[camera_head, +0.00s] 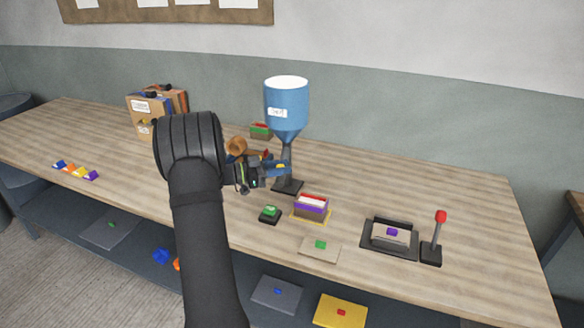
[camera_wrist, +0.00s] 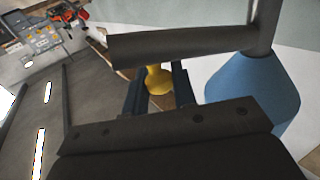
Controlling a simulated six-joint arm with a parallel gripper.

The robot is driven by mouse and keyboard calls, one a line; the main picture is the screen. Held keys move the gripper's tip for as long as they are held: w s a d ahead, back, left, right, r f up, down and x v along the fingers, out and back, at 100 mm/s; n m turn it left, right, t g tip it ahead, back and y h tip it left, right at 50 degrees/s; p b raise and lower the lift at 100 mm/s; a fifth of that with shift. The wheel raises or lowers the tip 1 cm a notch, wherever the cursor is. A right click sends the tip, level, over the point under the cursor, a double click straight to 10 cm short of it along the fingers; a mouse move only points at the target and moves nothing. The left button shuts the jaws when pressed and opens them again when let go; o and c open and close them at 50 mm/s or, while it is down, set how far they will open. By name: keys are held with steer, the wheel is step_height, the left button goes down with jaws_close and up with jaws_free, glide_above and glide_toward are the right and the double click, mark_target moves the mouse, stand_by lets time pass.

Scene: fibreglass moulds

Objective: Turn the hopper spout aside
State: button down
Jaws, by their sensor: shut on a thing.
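The blue hopper (camera_head: 287,105) with a white rim and label stands upright on a dark stand towards the back of the bench. In the wrist view its blue body (camera_wrist: 255,95) is at the right. A dark grey bar (camera_wrist: 180,45), which looks like the spout arm, runs left from a dark post. A yellow knob (camera_wrist: 157,80) sits by this bar. My gripper (camera_wrist: 158,92) is shut on the yellow knob, one dark finger on each side. In the head view my gripper (camera_head: 276,170) is at the hopper's stand, below the cone; my arm partly hides that area.
A layered box (camera_head: 311,209) stands in a yellow outline in front of the stand. A green button (camera_head: 270,212) is beside it. A black tray (camera_head: 376,240) and red-knobbed lever (camera_head: 433,242) are to the right. Cardboard boxes (camera_head: 147,108) stand back left. The bench's right end is clear.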

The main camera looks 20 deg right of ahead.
steer(key=shift+w+a+m+g+y, duration=0.4)
steer(key=shift+a+m+g, duration=0.2)
steer(key=shift+g, duration=0.35)
steer(key=shift+w+a+m+g+y, duration=0.25)
steer(key=shift+w+a+m+g, duration=0.3)
steer(key=shift+g, duration=0.35)
steer(key=shift+w+a+m+g+y, duration=0.35)
steer(key=shift+w+a+m+g, duration=0.25)
steer(key=shift+g, duration=0.35)
steer(key=shift+s, duration=0.1)
steer(key=c, duration=1.3)
jaws_free()
steer(key=shift+d, duration=0.1)
steer(key=shift+o, duration=0.2)
steer(key=v, duration=0.7)
steer(key=shift+a, duration=0.25)
steer(key=shift+c, duration=0.4)
